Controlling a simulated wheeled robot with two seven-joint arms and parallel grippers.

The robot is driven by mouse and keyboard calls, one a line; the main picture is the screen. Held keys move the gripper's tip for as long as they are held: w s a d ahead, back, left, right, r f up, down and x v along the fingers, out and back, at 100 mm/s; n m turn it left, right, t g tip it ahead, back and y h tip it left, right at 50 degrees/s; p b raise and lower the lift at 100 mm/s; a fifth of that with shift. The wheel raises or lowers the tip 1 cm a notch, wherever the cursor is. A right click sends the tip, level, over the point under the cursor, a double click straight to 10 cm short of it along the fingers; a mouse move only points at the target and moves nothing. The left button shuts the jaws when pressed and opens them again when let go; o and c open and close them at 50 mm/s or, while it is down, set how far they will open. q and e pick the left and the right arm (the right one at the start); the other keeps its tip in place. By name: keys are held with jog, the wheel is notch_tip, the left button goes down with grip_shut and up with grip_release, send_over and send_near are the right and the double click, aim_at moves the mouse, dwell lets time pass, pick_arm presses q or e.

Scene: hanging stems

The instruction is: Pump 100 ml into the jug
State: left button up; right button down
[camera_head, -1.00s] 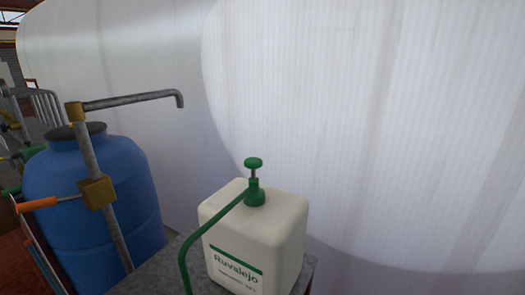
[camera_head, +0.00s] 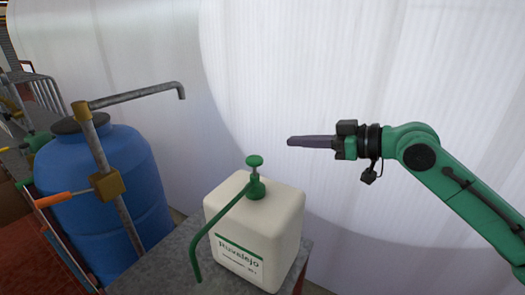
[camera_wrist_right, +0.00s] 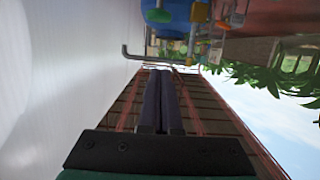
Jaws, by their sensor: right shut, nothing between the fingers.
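A cream canister (camera_head: 255,232) labelled "Ruvalejo" stands upright on a grey stand. Its green pump head (camera_head: 254,162) is raised on a short stem above a green collar, and a green spout tube (camera_head: 207,234) bends down at its left. My right gripper (camera_head: 291,141) is shut and empty, to the right of the pump head and slightly higher in the head view. It points left and does not touch the pump. Its closed fingers also show in the right wrist view (camera_wrist_right: 160,85). I see no jug in these frames, and my left gripper is not in view.
A blue barrel (camera_head: 105,195) stands at the left, with a metal pipe and spout (camera_head: 135,95) and an orange-handled lever (camera_head: 62,198) in front of it. The grey stand top (camera_head: 170,264) has bare room left of the canister. A white translucent wall (camera_head: 400,60) rises behind.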

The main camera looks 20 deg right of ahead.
jog(key=p, duration=0.7)
send_over(255, 167)
jog(key=f+v, duration=0.1)
jog(key=v, duration=0.2)
jog(key=f, duration=0.2)
jog(key=f+p, duration=0.1)
jog(key=f, duration=0.3)
jog(key=shift+w+a+f+p, duration=0.2)
jog(key=shift+w+p, duration=0.1)
jog(key=shift+p, duration=0.1)
jog(key=shift+f, duration=0.1)
